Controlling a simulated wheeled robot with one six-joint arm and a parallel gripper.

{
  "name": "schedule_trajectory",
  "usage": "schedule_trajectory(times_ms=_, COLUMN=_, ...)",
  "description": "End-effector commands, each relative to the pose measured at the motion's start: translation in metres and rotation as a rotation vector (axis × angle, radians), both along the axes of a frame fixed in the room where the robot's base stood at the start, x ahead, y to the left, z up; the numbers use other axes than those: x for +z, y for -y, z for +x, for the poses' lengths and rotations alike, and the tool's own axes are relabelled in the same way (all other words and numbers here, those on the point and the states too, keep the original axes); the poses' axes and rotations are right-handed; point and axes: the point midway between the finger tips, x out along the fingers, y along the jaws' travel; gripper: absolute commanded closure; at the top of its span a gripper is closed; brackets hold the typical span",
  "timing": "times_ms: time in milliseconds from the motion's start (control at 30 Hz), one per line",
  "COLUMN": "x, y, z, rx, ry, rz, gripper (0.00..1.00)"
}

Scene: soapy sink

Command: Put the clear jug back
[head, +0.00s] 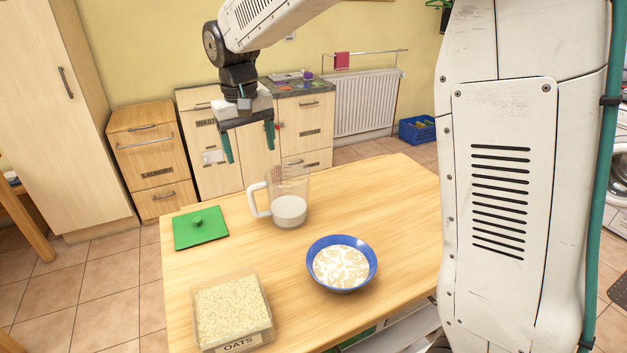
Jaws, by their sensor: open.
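The clear jug (289,196) stands upright near the middle of the wooden table (400,195). It has a white handle on its left side and white liquid, like milk, in its lower part. My gripper (249,155) is open and empty. It hangs above and a little left of the jug in the picture, fingers pointing down, apart from it. A blue bowl (312,279) with pale flakes in white liquid stands in front of the jug to the right.
A clear box labelled OATS (236,347) stands at the table's front left. A green lid with a knob (202,231) lies at the left edge. The table's right part is bare. Wooden cabinets (152,165), a radiator (366,104) and a blue crate (417,131) stand behind.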

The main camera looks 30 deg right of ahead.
Motion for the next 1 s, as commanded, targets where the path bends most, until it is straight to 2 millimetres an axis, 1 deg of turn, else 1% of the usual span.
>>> schedule_trajectory(times_ms=67, x=0.001, y=0.001, z=-0.002, rx=-0.001, ry=0.001, rz=0.000, gripper=0.25)
schedule_trajectory(times_ms=133, x=0.006, y=0.005, z=-0.009, rx=-0.004, ry=0.005, rz=0.003, gripper=0.25)
schedule_trajectory(times_ms=167, x=0.009, y=0.009, z=-0.015, rx=-0.006, ry=0.006, rz=0.004, gripper=0.25)
schedule_trajectory(times_ms=233, x=0.020, y=0.020, z=-0.034, rx=-0.012, ry=0.013, rz=0.008, gripper=0.25)
schedule_trajectory(times_ms=267, x=0.024, y=0.025, z=-0.045, rx=-0.014, ry=0.016, rz=0.011, gripper=0.25)
schedule_trajectory(times_ms=367, x=0.039, y=0.047, z=-0.092, rx=-0.027, ry=0.027, rz=0.020, gripper=0.25)
schedule_trajectory(times_ms=400, x=0.044, y=0.055, z=-0.112, rx=-0.032, ry=0.033, rz=0.024, gripper=0.25)
schedule_trajectory(times_ms=467, x=0.047, y=0.066, z=-0.142, rx=-0.038, ry=0.041, rz=0.029, gripper=0.25)
schedule_trajectory(times_ms=500, x=0.048, y=0.073, z=-0.162, rx=-0.044, ry=0.045, rz=0.032, gripper=0.25)
schedule_trajectory(times_ms=567, x=0.047, y=0.082, z=-0.192, rx=-0.049, ry=0.052, rz=0.037, gripper=0.25)
schedule_trajectory(times_ms=600, x=0.045, y=0.088, z=-0.212, rx=-0.055, ry=0.057, rz=0.039, gripper=0.25)
schedule_trajectory(times_ms=667, x=0.040, y=0.094, z=-0.240, rx=-0.059, ry=0.064, rz=0.044, gripper=0.25)
schedule_trajectory(times_ms=700, x=0.036, y=0.098, z=-0.258, rx=-0.064, ry=0.069, rz=0.047, gripper=0.25)
schedule_trajectory(times_ms=800, x=0.023, y=0.105, z=-0.294, rx=-0.072, ry=0.079, rz=0.052, gripper=0.25)
schedule_trajectory(times_ms=900, x=0.011, y=0.108, z=-0.320, rx=-0.078, ry=0.086, rz=0.056, gripper=0.25)
schedule_trajectory(times_ms=1000, x=0.004, y=0.109, z=-0.334, rx=-0.081, ry=0.090, rz=0.057, gripper=0.25)
